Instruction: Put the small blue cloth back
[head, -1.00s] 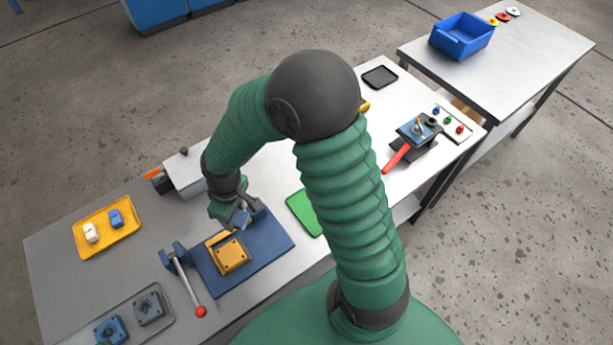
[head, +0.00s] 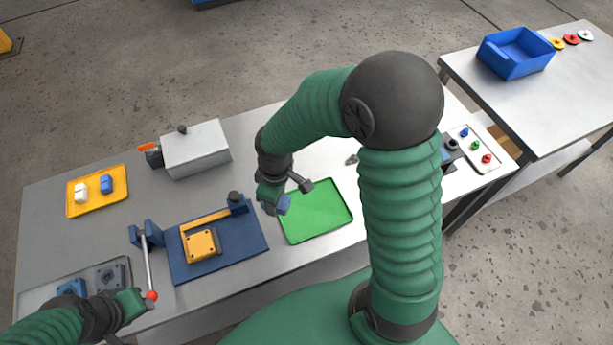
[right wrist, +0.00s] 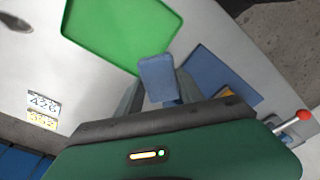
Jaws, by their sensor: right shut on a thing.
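My right gripper (head: 279,198) is shut on the small blue cloth (right wrist: 157,77), a pale blue piece between its fingers. In the head view the cloth (head: 284,205) shows at the left edge of the green tray (head: 316,211), above the table. In the right wrist view the green tray (right wrist: 120,28) lies just beyond the cloth. My left gripper (head: 132,303) is at the lower left, beside the red ball end of a lever (head: 151,296); its fingers are too unclear to tell open from shut.
A blue base plate (head: 232,258) with a yellow block (head: 202,246) lies left of the green tray. A yellow tray (head: 97,210) holds a white and a blue piece. A grey metal box (head: 195,148) stands behind. A blue bin (head: 515,53) is on the far right table.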

